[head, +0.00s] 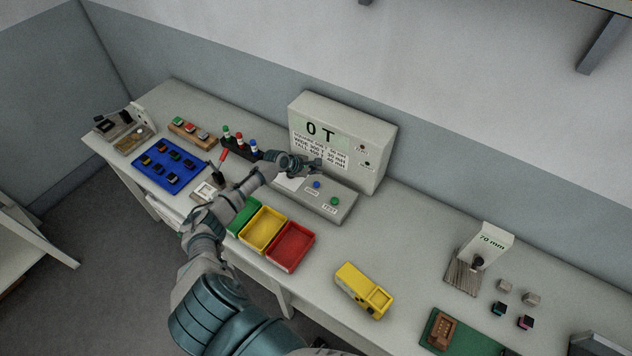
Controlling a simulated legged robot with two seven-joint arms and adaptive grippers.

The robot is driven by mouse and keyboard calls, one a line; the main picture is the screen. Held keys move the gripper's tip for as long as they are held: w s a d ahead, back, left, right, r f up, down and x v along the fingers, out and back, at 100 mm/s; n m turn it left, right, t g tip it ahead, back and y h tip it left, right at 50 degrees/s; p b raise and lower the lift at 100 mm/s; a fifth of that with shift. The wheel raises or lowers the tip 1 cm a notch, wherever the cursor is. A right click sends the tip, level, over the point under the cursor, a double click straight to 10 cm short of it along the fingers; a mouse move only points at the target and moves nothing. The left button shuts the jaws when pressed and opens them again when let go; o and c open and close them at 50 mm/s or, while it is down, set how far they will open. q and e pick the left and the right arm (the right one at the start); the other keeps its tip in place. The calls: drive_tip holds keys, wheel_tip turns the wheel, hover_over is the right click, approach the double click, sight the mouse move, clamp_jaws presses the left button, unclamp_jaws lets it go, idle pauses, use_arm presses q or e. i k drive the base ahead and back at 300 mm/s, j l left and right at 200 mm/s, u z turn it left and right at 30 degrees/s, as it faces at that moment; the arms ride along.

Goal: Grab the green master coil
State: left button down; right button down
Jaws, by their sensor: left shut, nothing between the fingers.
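Several upright pieces with coloured tops stand in a dark rack left of the white box; the green-topped one (226,132) is leftmost, beside a red-topped and a blue-topped one. A green-topped block (178,121) also sits on a wooden strip further left. I cannot tell for sure which is the green master coil. My left gripper (316,165) is shut and empty, in front of the white box (365,135) marked "0 T" and over the back of its grey panel. It is to the right of the rack, apart from the green pieces. My right gripper is not in view.
Green, yellow (263,230) and red (290,246) trays lie at the bench's front edge. A blue tray (150,176) with dark parts is at left. A yellow device (363,290) and a "70 mm" stand (487,243) are at right. The bench (415,225) is clear between box and stand.

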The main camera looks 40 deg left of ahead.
sight(178, 121)
drive_tip(key=k+j, duration=0.25)
drive_tip(key=k, duration=0.25)
drive_tip(key=k+j, duration=0.2)
drive_tip(key=k, duration=0.25)
drive_tip(key=k+j, duration=0.25)
drive_tip(key=k, duration=0.25)
